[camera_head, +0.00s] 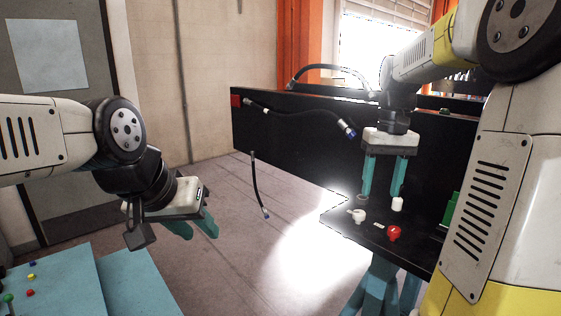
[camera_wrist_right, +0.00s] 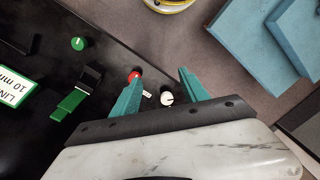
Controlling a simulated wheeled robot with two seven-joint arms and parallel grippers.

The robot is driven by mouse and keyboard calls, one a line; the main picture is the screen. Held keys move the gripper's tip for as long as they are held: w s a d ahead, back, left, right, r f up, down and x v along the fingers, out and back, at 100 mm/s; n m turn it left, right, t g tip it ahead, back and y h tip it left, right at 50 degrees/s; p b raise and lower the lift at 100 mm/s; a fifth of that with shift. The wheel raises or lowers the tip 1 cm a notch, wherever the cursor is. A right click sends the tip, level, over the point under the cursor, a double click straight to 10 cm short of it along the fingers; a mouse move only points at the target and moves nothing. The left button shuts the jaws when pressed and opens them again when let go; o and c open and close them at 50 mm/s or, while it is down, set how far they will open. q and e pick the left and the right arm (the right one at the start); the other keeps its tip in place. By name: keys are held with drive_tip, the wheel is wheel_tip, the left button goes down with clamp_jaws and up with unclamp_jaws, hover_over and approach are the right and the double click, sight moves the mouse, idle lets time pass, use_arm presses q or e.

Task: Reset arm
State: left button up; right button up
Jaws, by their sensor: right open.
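My left gripper (camera_head: 198,232) is at the left in the head view, angled down over the floor. Its teal fingers are apart and nothing shows between them. My right gripper (camera_head: 382,196) points down above the black shelf, open, with no object held between its fingers. In the right wrist view its fingers (camera_wrist_right: 160,76) are spread, with a red knob (camera_wrist_right: 134,75) and a white knob (camera_wrist_right: 167,99) on the black surface beyond. In the head view the red knob (camera_head: 394,233) and a white knob (camera_head: 357,215) are below the right gripper.
Black hoses (camera_head: 300,114) with blue ends lie along the black panel (camera_head: 290,150); another hose (camera_head: 257,188) hangs at its left. A teal surface (camera_head: 60,285) with small coloured knobs is at lower left. Open floor (camera_head: 225,270) lies between the arms.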

drive_tip(key=s+a+t, duration=0.3)
drive_tip(key=s+a, duration=0.2)
drive_tip(key=s, duration=0.2)
drive_tip(key=s+a+f+t+y, duration=0.1)
drive_tip(key=s+a+t, duration=0.2)
drive_tip(key=s, duration=0.4)
drive_tip(key=shift+s+a+n+y, duration=0.3)
drive_tip(key=shift+a, duration=0.6)
drive_tip(key=shift+f, duration=0.1)
